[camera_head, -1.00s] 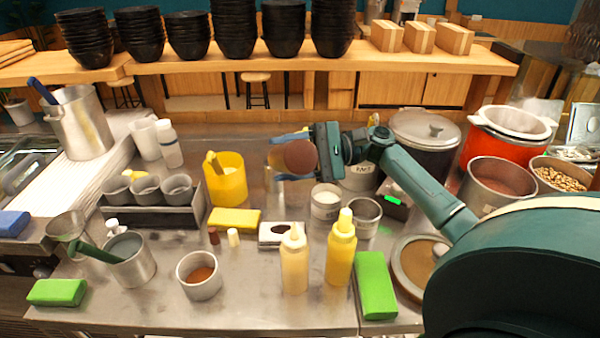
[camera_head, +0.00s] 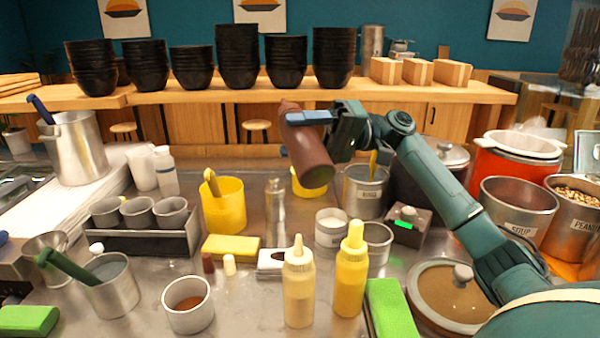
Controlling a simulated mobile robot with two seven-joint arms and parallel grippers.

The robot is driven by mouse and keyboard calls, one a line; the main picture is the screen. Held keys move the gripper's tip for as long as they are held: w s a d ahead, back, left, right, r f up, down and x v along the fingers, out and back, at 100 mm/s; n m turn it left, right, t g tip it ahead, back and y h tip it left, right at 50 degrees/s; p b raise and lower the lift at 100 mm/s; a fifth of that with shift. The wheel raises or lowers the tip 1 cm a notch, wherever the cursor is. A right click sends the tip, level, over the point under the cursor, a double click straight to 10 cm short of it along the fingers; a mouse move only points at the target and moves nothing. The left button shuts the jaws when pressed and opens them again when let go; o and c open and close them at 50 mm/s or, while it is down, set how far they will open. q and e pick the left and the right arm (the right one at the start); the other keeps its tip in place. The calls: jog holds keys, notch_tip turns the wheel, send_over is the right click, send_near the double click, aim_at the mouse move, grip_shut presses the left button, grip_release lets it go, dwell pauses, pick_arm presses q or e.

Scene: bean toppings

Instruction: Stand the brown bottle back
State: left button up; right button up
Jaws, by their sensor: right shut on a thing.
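The brown bottle (camera_head: 308,158) is up in the air above the middle of the counter. It is tilted, with its narrow end up and left and its flat round base toward me, lower right. My right gripper (camera_head: 308,118) is shut on it near its upper part, with a blue finger across the bottle. The arm comes in from the right. My left gripper does not show.
Below the bottle stand a metal shaker (camera_head: 275,208), a yellow container (camera_head: 223,205), a metal pot (camera_head: 362,190) and a white-labelled cup (camera_head: 331,228). Two squeeze bottles (camera_head: 298,285) (camera_head: 351,272) stand in front. Stacked black bowls (camera_head: 238,55) line the back shelf.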

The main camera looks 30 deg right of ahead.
jog(key=n+b, duration=0.1)
jog(key=n, duration=0.1)
jog(key=n+b, duration=0.2)
jog(key=shift+f, duration=0.35)
jog(key=n+b, duration=0.3)
jog(key=shift+n+g, duration=0.3)
jog(key=shift+n, duration=0.1)
jog(key=shift+r+n+b, duration=0.1)
jog(key=shift+n+b, duration=0.55)
jog(key=shift+n, duration=0.25)
jog(key=shift+n+b, duration=0.5)
jog(key=shift+n, duration=0.4)
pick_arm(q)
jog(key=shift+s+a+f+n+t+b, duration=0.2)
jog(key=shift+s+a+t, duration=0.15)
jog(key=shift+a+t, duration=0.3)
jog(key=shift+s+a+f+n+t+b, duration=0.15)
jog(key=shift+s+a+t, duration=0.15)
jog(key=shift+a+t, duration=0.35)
pick_arm(e)
jog(key=shift+r+n, duration=0.35)
jog(key=shift+n, duration=0.95)
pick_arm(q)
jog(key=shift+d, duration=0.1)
